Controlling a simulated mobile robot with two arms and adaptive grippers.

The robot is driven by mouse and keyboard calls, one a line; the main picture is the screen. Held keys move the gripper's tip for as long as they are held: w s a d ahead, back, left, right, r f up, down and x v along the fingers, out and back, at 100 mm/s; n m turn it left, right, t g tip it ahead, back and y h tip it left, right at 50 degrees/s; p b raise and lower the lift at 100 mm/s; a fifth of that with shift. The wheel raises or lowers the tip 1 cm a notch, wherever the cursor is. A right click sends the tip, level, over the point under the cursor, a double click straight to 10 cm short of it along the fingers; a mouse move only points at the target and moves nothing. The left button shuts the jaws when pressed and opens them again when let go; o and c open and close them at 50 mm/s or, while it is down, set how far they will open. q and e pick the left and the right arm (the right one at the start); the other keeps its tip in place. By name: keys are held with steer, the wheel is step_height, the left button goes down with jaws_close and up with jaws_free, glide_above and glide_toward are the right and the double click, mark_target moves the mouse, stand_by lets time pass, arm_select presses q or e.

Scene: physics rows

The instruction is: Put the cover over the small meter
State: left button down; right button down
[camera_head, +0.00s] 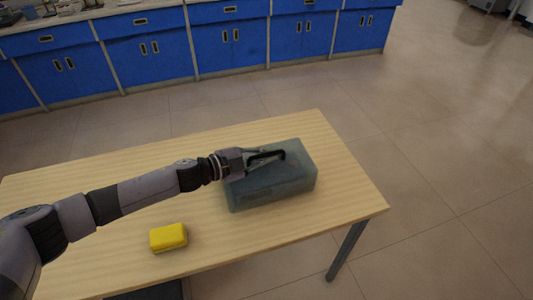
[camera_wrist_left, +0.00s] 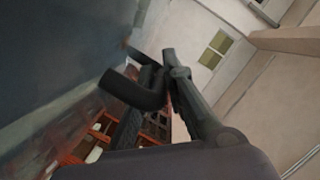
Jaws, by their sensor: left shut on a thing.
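The cover (camera_head: 285,184) is a grey-green box with a black handle on top, at the right part of the wooden table. My left gripper (camera_head: 252,157) reaches in from the left and is shut on the handle. In the left wrist view the dark fingers (camera_wrist_left: 160,88) are close to a large dark surface, which looks like the cover (camera_wrist_left: 50,50). A small yellow block (camera_head: 168,237) lies near the front edge, apart from the cover; I cannot tell whether it is the small meter. Whatever is under the cover is hidden. My right gripper is not in view.
The wooden table (camera_head: 120,165) is bare at the back left and around the yellow block. Its right edge is close to the cover. Blue cabinets (camera_head: 230,38) stand along the far wall, across open tiled floor.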

arm_select(q)
steer(key=shift+f, duration=0.15)
steer(key=c, duration=1.7)
jaws_free()
steer(key=shift+o, duration=0.2)
steer(key=shift+a+r, duration=0.15)
steer(key=shift+r, duration=0.4)
steer(key=v, duration=1.1)
steer(key=shift+s+a, duration=0.25)
steer(key=shift+a, duration=0.05)
steer(key=shift+a, duration=0.1)
